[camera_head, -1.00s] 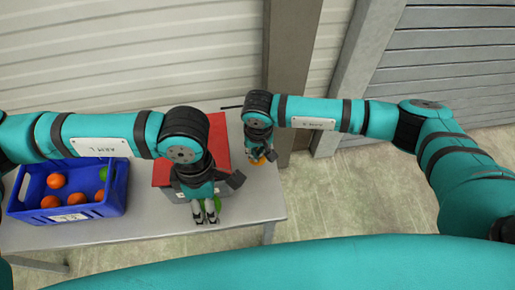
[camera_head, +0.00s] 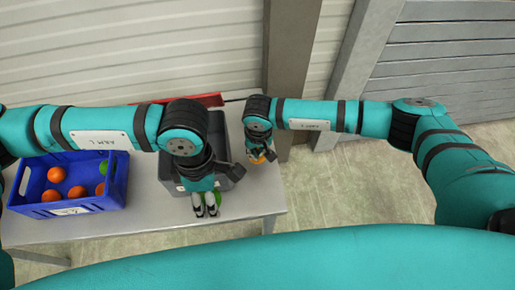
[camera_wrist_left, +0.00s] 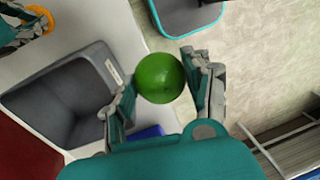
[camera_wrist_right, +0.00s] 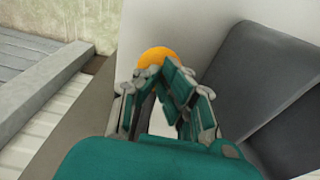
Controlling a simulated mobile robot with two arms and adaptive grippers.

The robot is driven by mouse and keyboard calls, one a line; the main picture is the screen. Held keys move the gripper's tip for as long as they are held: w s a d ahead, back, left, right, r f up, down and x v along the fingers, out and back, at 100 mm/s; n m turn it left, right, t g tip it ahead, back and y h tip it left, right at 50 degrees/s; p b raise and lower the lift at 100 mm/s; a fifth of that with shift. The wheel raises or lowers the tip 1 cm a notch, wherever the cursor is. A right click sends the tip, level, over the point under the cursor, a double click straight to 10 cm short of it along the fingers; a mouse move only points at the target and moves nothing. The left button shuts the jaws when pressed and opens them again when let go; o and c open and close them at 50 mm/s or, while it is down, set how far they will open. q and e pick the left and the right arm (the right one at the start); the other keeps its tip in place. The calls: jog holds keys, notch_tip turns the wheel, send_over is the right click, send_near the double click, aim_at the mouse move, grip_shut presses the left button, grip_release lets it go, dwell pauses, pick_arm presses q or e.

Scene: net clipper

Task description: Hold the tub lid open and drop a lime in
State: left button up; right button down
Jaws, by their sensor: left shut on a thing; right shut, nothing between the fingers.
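The grey tub (camera_head: 230,180) stands on the table with its mouth uncovered; its empty-looking inside shows in the left wrist view (camera_wrist_left: 58,97). The red lid (camera_head: 203,101) is raised at the tub's far side, seen nearly edge-on and partly behind my left arm. My left gripper (camera_head: 206,213) is shut on a green lime (camera_wrist_left: 160,78), held at the near side of the tub, not over its mouth. My right gripper (camera_wrist_right: 158,84) is shut and empty, beside the tub's right side. I see no contact between it and the lid.
A blue crate (camera_head: 68,207) with several oranges and a lime (camera_head: 104,167) stands at the left of the table (camera_head: 140,222). An orange object (camera_wrist_right: 157,56) lies just beyond my right fingertips. Bare table lies between crate and tub.

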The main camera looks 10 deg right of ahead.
jog(key=shift+s+f, duration=0.1)
jog(key=shift+f, duration=0.55)
jog(key=shift+r, duration=0.1)
pick_arm(q)
jog(key=shift+w, duration=0.2)
jog(key=w, duration=1.8)
notch_tip(320, 180, down, 13)
jog(key=shift+s, duration=0.2)
jog(key=o, duration=1.4)
jog(key=shift+o, duration=0.4)
